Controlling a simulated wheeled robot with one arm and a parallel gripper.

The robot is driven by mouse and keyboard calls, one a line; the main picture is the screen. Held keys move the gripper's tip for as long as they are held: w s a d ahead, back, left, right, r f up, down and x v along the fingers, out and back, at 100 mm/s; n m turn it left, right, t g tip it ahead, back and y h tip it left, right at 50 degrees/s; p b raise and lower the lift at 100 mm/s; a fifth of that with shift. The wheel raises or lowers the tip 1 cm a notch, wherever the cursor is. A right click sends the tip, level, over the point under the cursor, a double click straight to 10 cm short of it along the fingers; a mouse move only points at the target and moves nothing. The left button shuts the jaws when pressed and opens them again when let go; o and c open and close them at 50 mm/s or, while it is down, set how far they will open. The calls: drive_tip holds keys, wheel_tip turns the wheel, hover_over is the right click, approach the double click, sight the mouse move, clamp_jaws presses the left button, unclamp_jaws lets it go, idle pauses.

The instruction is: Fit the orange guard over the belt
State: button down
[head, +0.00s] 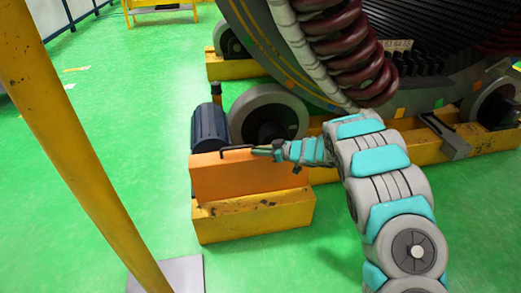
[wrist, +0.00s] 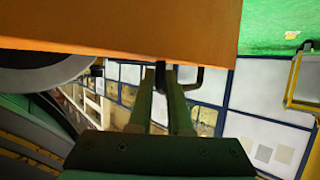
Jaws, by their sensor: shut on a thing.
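The orange guard (head: 235,178) stands upright at the near side of a yellow base block, in front of a dark blue motor and a grey roller. In the wrist view the guard (wrist: 120,28) fills the top of the picture. My gripper (head: 256,150) is at the guard's top edge, shut on its dark handle (head: 232,151). In the wrist view my gripper's two fingers (wrist: 166,75) close on the handle (wrist: 197,80). The belt is not visible; the guard covers the space behind it. I cannot tell whether the guard is seated or held just above the base.
The yellow base block (head: 255,218) lies below the guard. The motor (head: 207,128) and roller (head: 285,108) stand behind it. The large stator (head: 420,35) with red coils (head: 345,45) looms behind my arm. A yellow post (head: 85,150) stands at left. Green floor is clear between.

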drive_tip(key=shift+w+a+r+p, duration=0.15)
drive_tip(key=shift+w+a+p, duration=0.05)
drive_tip(key=shift+w+p, duration=0.55)
drive_tip(key=shift+w+a+r+p, duration=0.2)
drive_tip(key=shift+w+p, duration=0.4)
drive_tip(key=shift+p, duration=0.2)
drive_tip(key=shift+w+a+f+p, duration=0.1)
drive_tip(key=shift+w+a+p, duration=0.15)
drive_tip(key=shift+w, duration=0.5)
drive_tip(key=shift+w+a+f+p, duration=0.1)
drive_tip(key=shift+w+a+p, duration=0.1)
drive_tip(key=shift+w, duration=0.5)
drive_tip(key=shift+w+a+f, duration=0.1)
drive_tip(key=shift+w+a, duration=0.05)
drive_tip(key=shift+w, duration=0.4)
drive_tip(key=shift+w+a+f, duration=0.1)
drive_tip(key=shift+w, duration=0.4)
drive_tip(key=shift+r, duration=0.1)
drive_tip(key=shift+f, duration=1.2)
drive_tip(key=c, duration=0.8)
unclamp_jaws()
drive_tip(key=shift+o, duration=0.2)
drive_tip(key=shift+d+f, duration=0.1)
